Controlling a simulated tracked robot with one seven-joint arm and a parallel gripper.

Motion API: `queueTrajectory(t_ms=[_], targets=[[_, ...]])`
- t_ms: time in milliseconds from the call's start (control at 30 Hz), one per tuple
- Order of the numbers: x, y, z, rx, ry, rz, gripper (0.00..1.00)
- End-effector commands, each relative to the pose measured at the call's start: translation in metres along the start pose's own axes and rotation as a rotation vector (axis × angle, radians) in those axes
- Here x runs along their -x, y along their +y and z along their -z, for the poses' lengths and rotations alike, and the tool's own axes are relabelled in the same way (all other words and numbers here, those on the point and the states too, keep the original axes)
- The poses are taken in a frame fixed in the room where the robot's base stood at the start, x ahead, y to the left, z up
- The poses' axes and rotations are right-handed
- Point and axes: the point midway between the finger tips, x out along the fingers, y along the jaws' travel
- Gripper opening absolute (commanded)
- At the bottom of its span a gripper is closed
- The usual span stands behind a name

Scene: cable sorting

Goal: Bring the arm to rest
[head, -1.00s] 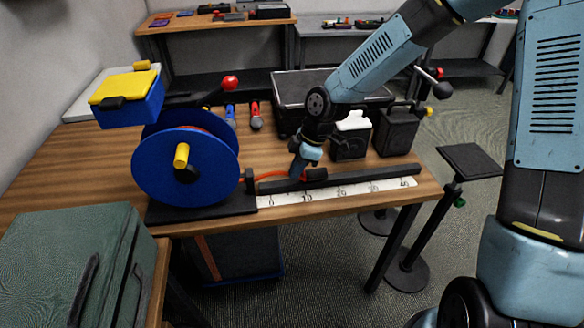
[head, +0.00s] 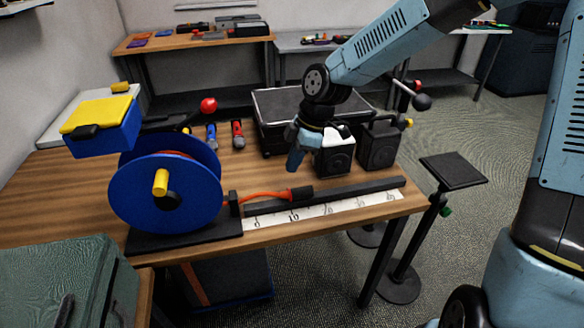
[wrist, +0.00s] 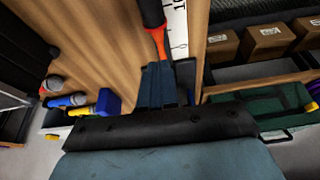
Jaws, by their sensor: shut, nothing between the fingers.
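My gripper (head: 294,160) hangs over the workbench, fingers pointing down, shut and empty. In the wrist view my shut fingers (wrist: 160,88) show in the middle. The orange cable (wrist: 159,42) and its black end (wrist: 152,12) are beyond the fingertips there.
A small black-topped stand (head: 452,168) is off the bench's right end. Bare wood (head: 50,185) lies to the left.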

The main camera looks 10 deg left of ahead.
Motion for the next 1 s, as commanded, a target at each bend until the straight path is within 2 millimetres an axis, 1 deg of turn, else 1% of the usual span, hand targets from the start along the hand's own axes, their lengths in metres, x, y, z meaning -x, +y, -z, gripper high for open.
queueTrajectory(t_ms=[200, 267, 367, 467, 667, 867, 1000], targets=[[0.005, -0.001, -0.001, -0.007, -0.008, -0.002, 0.00], [0.007, -0.002, -0.005, -0.027, -0.023, -0.007, 0.00], [0.015, -0.006, -0.018, -0.088, -0.069, -0.022, 0.00], [0.029, -0.012, -0.037, -0.183, -0.130, -0.052, 0.00], [0.065, -0.028, -0.072, -0.397, -0.235, -0.134, 0.00], [0.107, -0.049, -0.102, -0.617, -0.303, -0.239, 0.00], [0.139, -0.068, -0.119, -0.772, -0.327, -0.321, 0.00]])
